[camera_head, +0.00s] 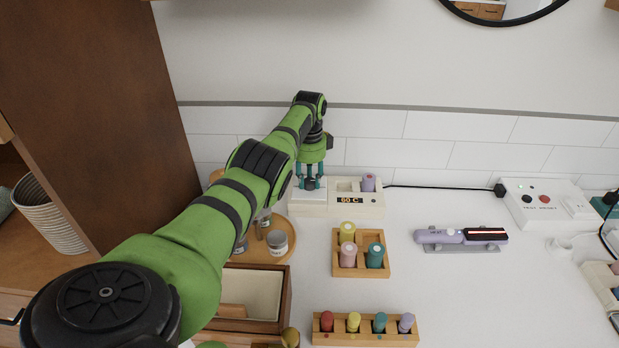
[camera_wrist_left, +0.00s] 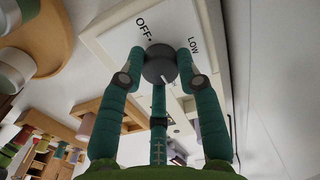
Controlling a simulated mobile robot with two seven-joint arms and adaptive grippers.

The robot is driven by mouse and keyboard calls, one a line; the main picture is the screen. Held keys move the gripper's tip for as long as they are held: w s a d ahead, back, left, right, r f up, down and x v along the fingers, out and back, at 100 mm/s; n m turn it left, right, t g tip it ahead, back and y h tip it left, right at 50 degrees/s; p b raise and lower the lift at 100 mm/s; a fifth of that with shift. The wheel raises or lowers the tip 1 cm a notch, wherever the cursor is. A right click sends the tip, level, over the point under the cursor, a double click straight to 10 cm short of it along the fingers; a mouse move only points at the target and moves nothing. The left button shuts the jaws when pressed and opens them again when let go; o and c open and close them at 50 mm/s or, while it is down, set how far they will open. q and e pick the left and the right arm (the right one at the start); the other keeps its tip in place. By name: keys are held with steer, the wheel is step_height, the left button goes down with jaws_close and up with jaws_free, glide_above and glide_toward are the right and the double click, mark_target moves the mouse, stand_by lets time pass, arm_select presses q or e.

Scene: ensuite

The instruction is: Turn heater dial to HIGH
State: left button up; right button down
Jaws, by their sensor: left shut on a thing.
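The heater (camera_head: 336,210) is a cream-white box against the tiled wall, with a small display that seems to read 60 C. My left gripper (camera_head: 311,177) points down over its left end. In the left wrist view, my left gripper's teal fingers (camera_wrist_left: 160,76) are closed around the round dark grey heater dial (camera_wrist_left: 159,62). The white panel (camera_wrist_left: 115,40) beside the dial carries the labels OFF and LOW. A small pale mark shows at the dial's near edge, partly behind the fingers. I cannot read the HIGH label or the dial's exact setting. My right gripper is not in view.
A lilac roller (camera_head: 368,182) sits in the heater's right part. A purple hair straightener (camera_head: 460,237) and a white switch box (camera_head: 540,204) lie right. The counter between is clear.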

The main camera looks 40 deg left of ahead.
mark_target(310, 181)
arm_select(q)
steer(key=shift+s+f+m, duration=0.1)
steer(key=shift+m, duration=0.3)
steer(key=o, duration=1.1)
steer(key=shift+o, duration=0.2)
steer(key=shift+r, duration=0.25)
step_height(310, 181, up, 12)
steer(key=shift+f, duration=0.2)
steer(key=shift+f, duration=0.1)
